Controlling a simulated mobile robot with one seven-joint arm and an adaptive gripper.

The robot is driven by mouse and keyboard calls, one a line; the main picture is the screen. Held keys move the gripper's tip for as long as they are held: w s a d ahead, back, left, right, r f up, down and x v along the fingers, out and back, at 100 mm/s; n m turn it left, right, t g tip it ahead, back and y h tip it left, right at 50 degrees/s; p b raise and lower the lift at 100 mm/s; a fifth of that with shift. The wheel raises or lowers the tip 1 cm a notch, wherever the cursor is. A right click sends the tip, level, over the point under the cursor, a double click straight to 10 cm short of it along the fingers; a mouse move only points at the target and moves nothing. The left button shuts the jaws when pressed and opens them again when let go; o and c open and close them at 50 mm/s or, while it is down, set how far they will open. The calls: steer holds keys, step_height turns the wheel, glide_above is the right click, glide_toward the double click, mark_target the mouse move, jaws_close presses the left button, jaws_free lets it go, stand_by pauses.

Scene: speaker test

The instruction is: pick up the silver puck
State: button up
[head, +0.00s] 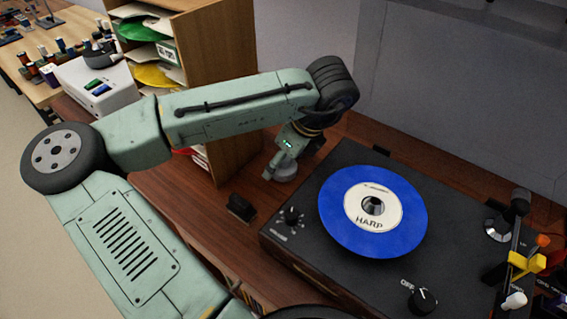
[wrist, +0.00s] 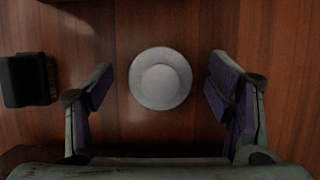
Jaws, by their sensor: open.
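The silver puck (wrist: 160,79) is a round, pale grey disc with a raised centre, lying on the brown wooden table. In the wrist view it sits between the two open fingers of my gripper (wrist: 161,90), with a gap on each side. In the head view the puck (head: 284,172) shows just under my gripper (head: 279,166), partly hidden by it, left of the record player. The fingers have purple pads. I cannot tell the exact height of the fingers above the table.
A black record player (head: 300,215) with a blue record (head: 340,217) stands right of the puck. A small black block (head: 241,208) lies on the table nearby and shows at left in the wrist view (wrist: 27,80). A wooden shelf (head: 222,90) stands behind my arm.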

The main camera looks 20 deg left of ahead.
steer(key=shift+c, duration=0.6)
steer(key=c, duration=1.2)
